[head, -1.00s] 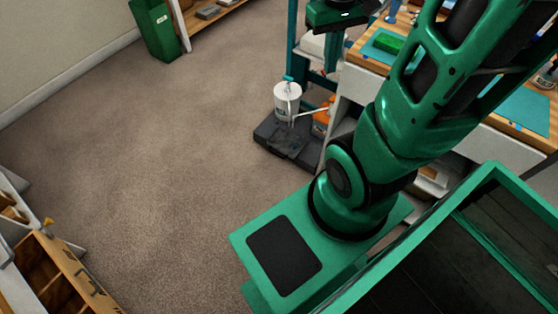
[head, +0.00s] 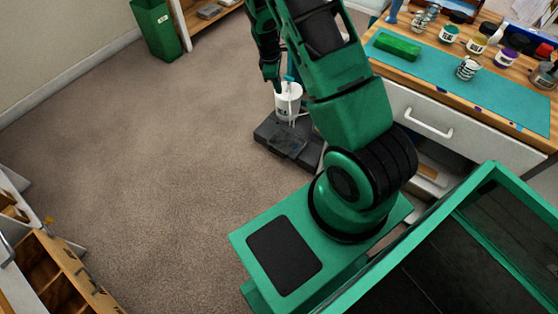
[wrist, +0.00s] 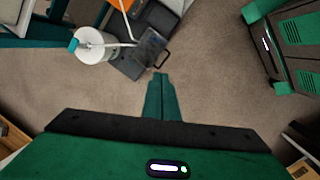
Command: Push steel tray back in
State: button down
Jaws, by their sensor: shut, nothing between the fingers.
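The steel tray (wrist: 150,48) is a dark grey flat tray with a black loop handle at its near corner in the wrist view. It sticks out from a black base on the floor, and in the head view the tray (head: 288,141) shows below a white bucket. My gripper (wrist: 161,76) is shut and empty, pointing at the floor, with its tips just below the tray's handle in the wrist picture. I cannot tell the exact gap. In the head view my gripper (head: 271,82) hangs beside the bucket, and my arm hides part of the stand.
The white bucket (wrist: 95,45) stands over the black base (wrist: 127,66), close to the tray. A teal frame post (wrist: 30,42) is at the left. A workbench with a teal mat (head: 450,85) and several jars is at the right. Open carpet (head: 150,170) lies to the left.

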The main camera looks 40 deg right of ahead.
jog(key=s+a+f+n, duration=0.2)
jog(key=f+n, duration=0.4)
jog(key=f, duration=1.4)
jog(key=s+a+f+n, duration=0.25)
jog(key=f+n, duration=0.45)
jog(key=f, duration=1.4)
jog(key=w+d+f, duration=0.3)
jog(key=d+f, duration=0.2)
jog(key=f, duration=0.4)
jog(key=shift+d+f+t, duration=0.25)
jog(key=shift+t, duration=0.05)
jog(key=shift+w, duration=0.15)
